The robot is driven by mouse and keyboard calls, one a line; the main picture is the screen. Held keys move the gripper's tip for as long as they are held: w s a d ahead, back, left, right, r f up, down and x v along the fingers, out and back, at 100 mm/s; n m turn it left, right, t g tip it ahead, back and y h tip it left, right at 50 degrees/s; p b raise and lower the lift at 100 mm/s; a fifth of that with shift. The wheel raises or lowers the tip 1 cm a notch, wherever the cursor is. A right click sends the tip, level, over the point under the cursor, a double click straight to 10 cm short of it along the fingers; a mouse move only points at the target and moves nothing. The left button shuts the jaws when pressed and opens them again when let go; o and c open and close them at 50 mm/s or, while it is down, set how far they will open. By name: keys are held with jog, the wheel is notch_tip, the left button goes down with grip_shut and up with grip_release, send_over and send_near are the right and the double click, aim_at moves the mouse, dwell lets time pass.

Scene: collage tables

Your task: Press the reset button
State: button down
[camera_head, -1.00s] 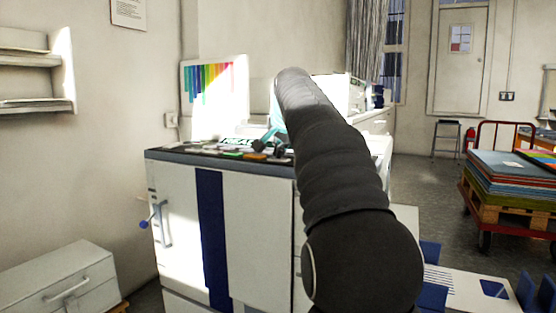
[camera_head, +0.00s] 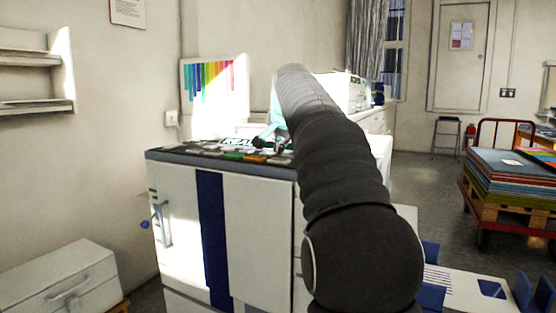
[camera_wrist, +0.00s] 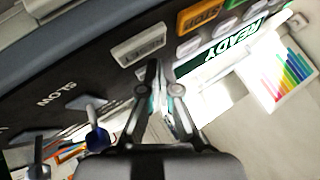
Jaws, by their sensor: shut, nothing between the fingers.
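The control panel (camera_head: 205,151) lies on top of the white cabinet machine. It has a READY display (camera_wrist: 238,40), an orange button (camera_wrist: 202,14) and a pale rectangular button (camera_wrist: 139,45). The button lettering is too blurred to read, so I cannot tell which is the reset button. My gripper (camera_wrist: 157,66) is shut and empty, with its fingertips close to the lower edge of the pale button in the wrist view. I cannot tell whether they touch it. In the head view my gripper (camera_head: 270,142) is over the panel's back right, partly hidden by my arm.
Switches near a SLOW label (camera_wrist: 58,96) stand up from the panel. A colour chart (camera_head: 213,85) is behind the machine. A low white box (camera_head: 55,280) is at left. A red cart (camera_head: 482,215) with stacked sheets stands at right, with open floor behind it.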

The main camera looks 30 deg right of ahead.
aim_at(280, 160)
jog(key=shift+r+p, duration=1.5)
jog(key=shift+r, duration=1)
jog(key=s+a+f+n+y, duration=0.1)
jog(key=s+a+f+n, duration=0.35)
jog(key=s+a, duration=0.4)
jog(key=s+a+f+n+g, duration=0.1)
jog(key=s+a+f+n, duration=0.3)
jog(key=s+f, duration=0.9)
jog(key=s+a+f+n+g+y, duration=0.1)
jog(key=s+a+f, duration=0.6)
jog(key=s+f, duration=0.7)
jog(key=s+n+g, duration=0.1)
jog(key=n, duration=0.1)
jog(key=shift+s+f+n+y, duration=0.3)
jog(key=shift+n, duration=0.05)
jog(key=shift+s+a, duration=0.1)
